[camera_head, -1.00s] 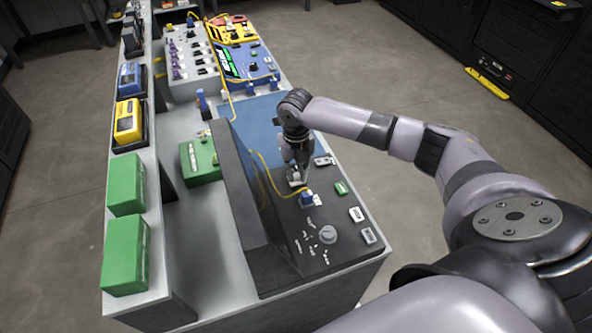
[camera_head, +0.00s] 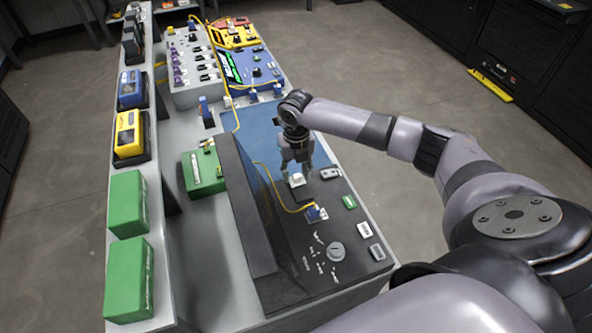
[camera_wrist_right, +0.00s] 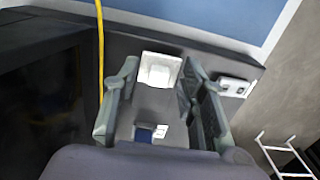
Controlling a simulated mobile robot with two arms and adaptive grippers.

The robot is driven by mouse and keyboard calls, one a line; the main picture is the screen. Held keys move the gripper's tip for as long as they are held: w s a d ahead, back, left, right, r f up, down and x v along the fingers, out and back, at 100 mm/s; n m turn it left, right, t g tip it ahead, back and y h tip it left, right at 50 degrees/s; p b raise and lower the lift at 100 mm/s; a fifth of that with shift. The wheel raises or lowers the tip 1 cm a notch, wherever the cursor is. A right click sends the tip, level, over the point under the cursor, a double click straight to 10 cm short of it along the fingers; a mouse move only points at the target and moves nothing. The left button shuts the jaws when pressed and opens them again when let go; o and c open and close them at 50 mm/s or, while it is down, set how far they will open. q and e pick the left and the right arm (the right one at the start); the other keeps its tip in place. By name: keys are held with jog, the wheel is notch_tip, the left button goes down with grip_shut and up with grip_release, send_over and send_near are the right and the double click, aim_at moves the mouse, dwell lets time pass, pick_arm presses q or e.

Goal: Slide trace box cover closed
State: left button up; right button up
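The black trace box (camera_head: 240,200) has a raised slanted part at its left and a flat control panel at its right. A small white square piece (camera_head: 297,180), which may be the cover, sits on the panel below my right gripper (camera_head: 298,172). In the right wrist view this white piece (camera_wrist_right: 158,70) lies between and beyond the two fingers of my right gripper (camera_wrist_right: 158,110), which are spread apart; I cannot tell whether they touch it. A blue connector with a white part (camera_head: 315,213) is on the panel nearer me. My left gripper is not in view.
A yellow cable (camera_head: 270,182) runs across the panel to the blue connector. A knob (camera_head: 336,251) and labelled buttons (camera_head: 364,231) are on the panel. A blue mat (camera_head: 255,122) lies behind the box. Green boxes (camera_head: 128,280) stand on the left shelf.

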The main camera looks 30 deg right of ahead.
aim_at(296, 175)
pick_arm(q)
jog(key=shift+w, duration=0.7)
pick_arm(e)
notch_tip(296, 175, up, 12)
jog(key=shift+f, duration=0.1)
dwell(0.3)
